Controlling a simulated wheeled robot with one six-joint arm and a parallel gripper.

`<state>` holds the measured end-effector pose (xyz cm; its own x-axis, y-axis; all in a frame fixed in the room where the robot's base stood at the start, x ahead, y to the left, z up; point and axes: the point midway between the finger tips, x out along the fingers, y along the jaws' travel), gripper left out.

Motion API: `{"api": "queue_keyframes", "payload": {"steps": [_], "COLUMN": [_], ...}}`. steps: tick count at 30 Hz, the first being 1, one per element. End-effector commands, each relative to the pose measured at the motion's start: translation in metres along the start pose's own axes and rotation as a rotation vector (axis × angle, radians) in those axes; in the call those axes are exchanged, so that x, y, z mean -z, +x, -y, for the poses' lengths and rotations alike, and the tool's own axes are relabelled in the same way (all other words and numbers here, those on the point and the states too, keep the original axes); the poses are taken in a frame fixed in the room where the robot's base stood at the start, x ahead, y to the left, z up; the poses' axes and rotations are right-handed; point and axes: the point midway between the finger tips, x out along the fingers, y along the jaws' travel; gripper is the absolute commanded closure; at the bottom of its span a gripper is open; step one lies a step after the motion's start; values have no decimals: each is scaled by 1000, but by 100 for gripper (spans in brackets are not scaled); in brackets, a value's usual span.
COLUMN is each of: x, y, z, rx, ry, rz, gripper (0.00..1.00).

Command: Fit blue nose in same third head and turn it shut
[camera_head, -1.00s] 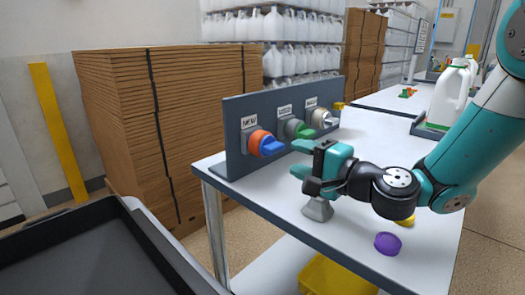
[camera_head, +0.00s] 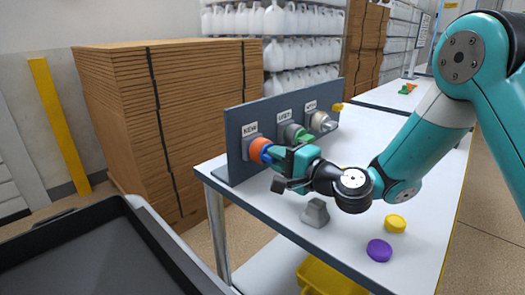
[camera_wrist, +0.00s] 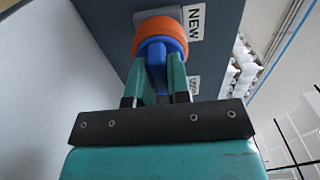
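The blue nose (camera_wrist: 156,50) sits in the orange collar (camera_wrist: 160,31) of the head labelled NEW, at the near end of the dark upright panel. In the head view the nose (camera_head: 267,152) is partly hidden by my gripper (camera_head: 277,160). In the wrist view my gripper (camera_wrist: 161,78) has its two green fingers on either side of the nose's flat tab, with blue filling the gap between them; it looks shut on the tab. The third head (camera_head: 320,122), at the panel's far end, is grey with a pale nose. The middle head (camera_head: 292,133) holds a green nose.
A grey block (camera_head: 316,212), a yellow cap (camera_head: 395,223) and a purple cap (camera_head: 379,250) lie on the white table (camera_head: 345,240). A yellow bin (camera_head: 325,280) is underneath. Cardboard stacks (camera_head: 185,120) stand behind the panel. A black tray (camera_head: 85,250) is at lower left.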

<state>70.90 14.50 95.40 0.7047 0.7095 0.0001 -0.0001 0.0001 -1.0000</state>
Motion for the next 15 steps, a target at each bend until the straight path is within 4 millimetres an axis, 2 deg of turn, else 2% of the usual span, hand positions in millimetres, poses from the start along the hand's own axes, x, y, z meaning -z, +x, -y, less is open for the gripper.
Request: {"api": "queue_keyframes", "payload": {"steps": [1, 2, 15], "x": [0, 0, 1], "y": [0, 0, -4], "z": [0, 0, 0], "rx": [0, 0, 1], "ry": [0, 0, 0], "rz": [0, 0, -1], "gripper": [95, 100, 100]}}
